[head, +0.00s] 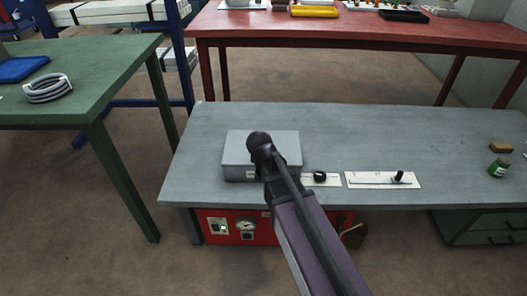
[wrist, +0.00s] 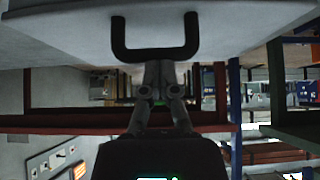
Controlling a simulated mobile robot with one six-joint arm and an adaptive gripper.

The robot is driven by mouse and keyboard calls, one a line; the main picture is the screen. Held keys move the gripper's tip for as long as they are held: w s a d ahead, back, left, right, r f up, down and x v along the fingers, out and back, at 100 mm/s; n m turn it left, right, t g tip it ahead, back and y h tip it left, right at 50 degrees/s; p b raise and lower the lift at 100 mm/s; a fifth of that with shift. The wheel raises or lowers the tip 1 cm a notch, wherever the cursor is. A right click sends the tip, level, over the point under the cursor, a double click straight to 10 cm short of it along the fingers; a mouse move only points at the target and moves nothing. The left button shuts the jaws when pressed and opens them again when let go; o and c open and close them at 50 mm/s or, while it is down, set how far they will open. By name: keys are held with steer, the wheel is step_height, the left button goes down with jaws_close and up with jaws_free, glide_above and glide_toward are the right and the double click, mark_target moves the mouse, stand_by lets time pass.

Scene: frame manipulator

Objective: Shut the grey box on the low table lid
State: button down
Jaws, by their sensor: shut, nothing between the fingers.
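The grey box (head: 236,148) stands on the left part of the low grey table (head: 330,125). Its flat top looks down and level, but I cannot tell whether the lid sits fully flush. My arm reaches over the box's right part and hides some of it; the fingers do not show in the head view. In the wrist view my gripper (wrist: 159,68) is shut and empty. Its fingertips are close to a dark U-shaped handle (wrist: 155,53) on a pale grey panel (wrist: 75,28), apparently part of the box. I cannot tell whether they touch.
Right of the box lie a white strip with a black knob (head: 319,179) and a slider plate (head: 370,180). A green jar (head: 498,168) and a brown block (head: 501,147) are at the right. A green table (head: 100,75) stands left, a red table (head: 350,30) behind.

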steer(key=shift+s+f, duration=0.35)
steer(key=shift+s, duration=0.1)
steer(key=shift+w+r, duration=0.1)
